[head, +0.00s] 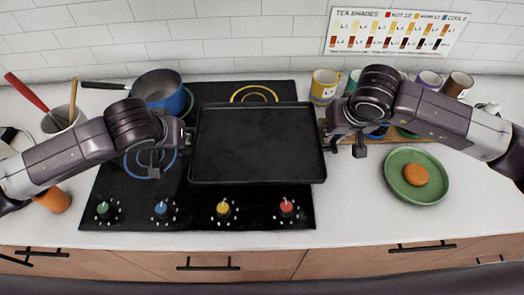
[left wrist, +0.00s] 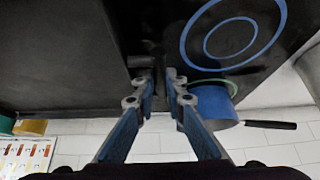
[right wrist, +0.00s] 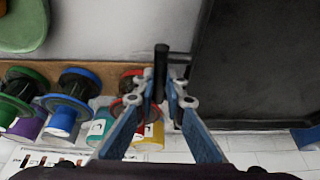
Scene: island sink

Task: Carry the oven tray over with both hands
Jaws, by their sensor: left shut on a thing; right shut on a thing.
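The black oven tray (head: 258,145) is in the middle of the head view, over the right part of the black hob. Whether it rests on the hob or hangs above it I cannot tell for sure. My left gripper (head: 187,138) is shut on the tray's left handle; in the left wrist view its fingers (left wrist: 158,78) close around the handle beside the tray wall (left wrist: 60,60). My right gripper (head: 326,132) is shut on the right handle (right wrist: 162,65); the right wrist view shows the fingers (right wrist: 170,80) on it beside the tray (right wrist: 260,60).
A blue pot (head: 162,92) stands behind the tray on the left. A green plate (head: 416,177) with an orange-brown round item lies on the right counter. Mugs (head: 325,86) stand at the back right. Coloured knobs (head: 223,209) line the hob's front.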

